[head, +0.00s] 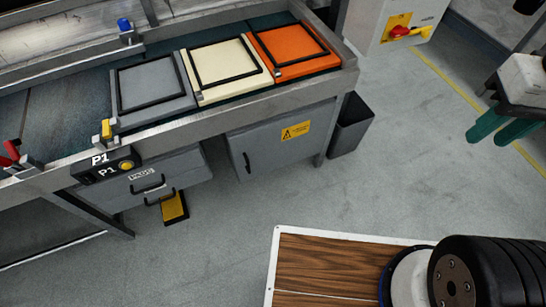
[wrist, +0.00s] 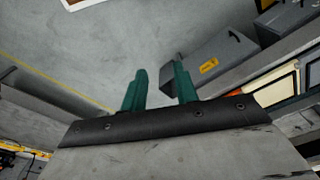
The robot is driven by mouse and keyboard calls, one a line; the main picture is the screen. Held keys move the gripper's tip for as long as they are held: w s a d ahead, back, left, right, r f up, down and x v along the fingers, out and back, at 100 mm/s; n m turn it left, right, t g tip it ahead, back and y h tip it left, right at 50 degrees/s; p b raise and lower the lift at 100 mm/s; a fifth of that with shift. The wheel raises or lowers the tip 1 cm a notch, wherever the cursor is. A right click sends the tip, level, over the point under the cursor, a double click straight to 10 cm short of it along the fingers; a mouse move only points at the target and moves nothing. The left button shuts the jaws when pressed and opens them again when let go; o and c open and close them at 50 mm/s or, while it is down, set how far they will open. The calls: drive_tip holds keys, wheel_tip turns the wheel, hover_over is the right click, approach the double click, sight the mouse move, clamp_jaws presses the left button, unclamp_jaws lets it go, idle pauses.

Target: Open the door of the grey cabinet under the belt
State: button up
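The grey cabinet (head: 275,148) hangs under the belt's right end. Its front has a yellow warning label (head: 296,131) and a dark upright handle (head: 247,162) near the left edge. The door looks closed. My gripper (head: 505,128) is at the far right in the head view, well apart from the cabinet, with teal fingers. In the wrist view my gripper (wrist: 159,84) shows its two fingers spread, with nothing between them. The cabinet (wrist: 222,58) also shows there beyond the fingers, with its label and handle in sight.
A grey drawer unit (head: 150,180) labelled PADS stands left of the cabinet, with a yellow pedal (head: 174,207) below. A dark bin (head: 351,127) stands right of it. The belt carries grey, cream and orange panels. Floor in front is clear up to a wooden board (head: 325,265).

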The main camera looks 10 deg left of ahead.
drive_tip(key=w+a+f+n+t+y, duration=0.1)
drive_tip(key=w+a+f+n, duration=0.1)
drive_tip(key=w+a+f, duration=1.1)
drive_tip(key=w+a+f+n+t, duration=0.1)
drive_tip(key=w+a+f+n, duration=0.1)
drive_tip(key=w+a+f, duration=1.2)
drive_tip(key=n+t+y, duration=0.4)
drive_tip(key=t+y, duration=0.6)
drive_tip(key=y, duration=0.1)
hover_over(249, 172)
drive_tip(key=shift+w+a+f, duration=0.1)
drive_tip(key=shift+w+f, duration=0.05)
drive_tip(key=shift+f, duration=6.3)
drive_tip(key=shift+w+d+f, duration=0.1)
drive_tip(key=shift+f, duration=6.4)
drive_tip(key=shift+w+a+f, duration=0.1)
drive_tip(key=shift+w+f, duration=0.05)
drive_tip(key=shift+f, duration=6.3)
